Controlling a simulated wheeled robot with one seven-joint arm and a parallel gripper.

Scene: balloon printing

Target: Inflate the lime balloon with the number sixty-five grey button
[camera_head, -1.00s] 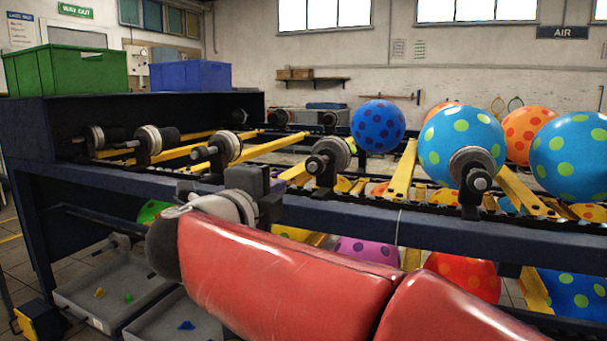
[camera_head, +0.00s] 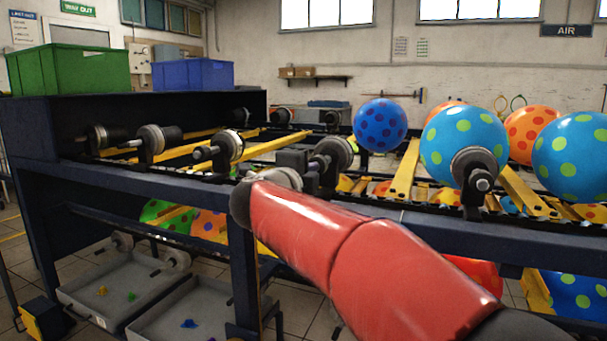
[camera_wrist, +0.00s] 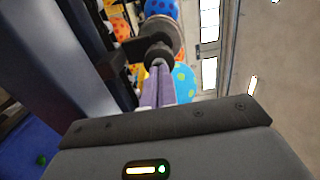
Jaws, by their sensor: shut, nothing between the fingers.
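No wholly lime balloon stands out. A green spotted balloon (camera_head: 160,212) is partly visible on the lower level, and a light blue balloon with lime dots (camera_head: 463,143) sits on the upper rack. No grey button with a readable sixty-five shows. My gripper (camera_head: 312,166) is at the rack's front edge, by a black-and-grey roller spindle (camera_head: 336,153), largely hidden by my red arm. In the wrist view my gripper's pale fingers (camera_wrist: 159,88) are together and empty, pointing toward a dark round spindle (camera_wrist: 158,40); contact cannot be told.
The dark blue rack beam (camera_head: 410,228) runs across the front. A blue dotted balloon (camera_head: 379,125) and orange balloons stand behind. Green (camera_head: 70,68) and blue (camera_head: 193,74) crates top the left end. Grey trays (camera_head: 125,292) with small coloured pieces lie below.

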